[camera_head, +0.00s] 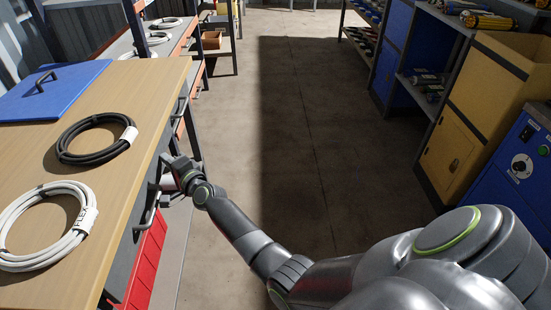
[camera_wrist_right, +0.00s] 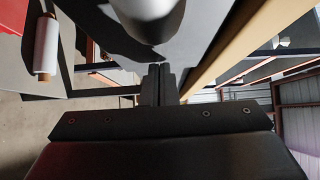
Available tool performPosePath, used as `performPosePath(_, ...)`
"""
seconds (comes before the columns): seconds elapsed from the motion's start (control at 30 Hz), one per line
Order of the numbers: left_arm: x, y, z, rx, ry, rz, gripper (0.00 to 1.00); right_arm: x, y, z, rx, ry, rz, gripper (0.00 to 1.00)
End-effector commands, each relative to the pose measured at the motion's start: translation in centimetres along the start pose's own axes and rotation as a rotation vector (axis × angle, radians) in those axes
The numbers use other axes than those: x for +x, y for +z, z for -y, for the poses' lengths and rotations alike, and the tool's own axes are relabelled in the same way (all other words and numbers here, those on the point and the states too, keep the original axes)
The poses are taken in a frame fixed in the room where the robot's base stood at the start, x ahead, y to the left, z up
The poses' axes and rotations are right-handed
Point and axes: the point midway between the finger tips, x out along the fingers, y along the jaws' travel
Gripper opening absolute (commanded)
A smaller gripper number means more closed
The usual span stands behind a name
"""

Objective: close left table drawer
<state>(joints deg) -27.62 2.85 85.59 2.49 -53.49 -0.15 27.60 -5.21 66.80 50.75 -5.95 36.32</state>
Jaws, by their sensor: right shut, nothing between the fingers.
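The wooden-top table (camera_head: 120,160) fills the left of the head view, its drawer side facing the aisle. A near drawer handle (camera_head: 150,212) and a far handle (camera_head: 182,108) show below the table edge. My right gripper (camera_head: 164,177) is shut and empty at this side, just beyond the near handle. I cannot tell whether it touches the drawer or how far the drawer stands out. In the right wrist view its fingertips (camera_wrist_right: 158,70) are together, close to a large rounded grey part (camera_wrist_right: 150,18), perhaps a handle. My left gripper is not in view.
A black cable coil (camera_head: 75,158), a white cable coil (camera_head: 20,255) and a blue lidded board (camera_head: 45,95) lie on the table. A red unit (camera_head: 147,262) is below. The aisle floor (camera_head: 300,130) is clear; a yellow cabinet (camera_head: 452,150) stands on the right.

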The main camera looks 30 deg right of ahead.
Motion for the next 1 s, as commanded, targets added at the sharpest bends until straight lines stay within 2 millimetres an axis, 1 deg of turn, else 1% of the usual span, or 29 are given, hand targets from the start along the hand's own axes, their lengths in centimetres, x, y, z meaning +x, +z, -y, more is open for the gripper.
performPosePath(0.1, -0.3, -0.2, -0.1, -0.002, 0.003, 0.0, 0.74, 0.9, 0.9, 0.0, 0.0, 0.0, 0.001, 0.0)
performPosePath(0.3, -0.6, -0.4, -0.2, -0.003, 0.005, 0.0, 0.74, 1.4, 1.5, 0.0, 0.0, 0.0, 0.001, 0.0)
performPosePath(1.0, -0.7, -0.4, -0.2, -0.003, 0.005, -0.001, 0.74, 1.5, 1.6, 0.4, 0.003, -0.004, 0.005, 0.0)
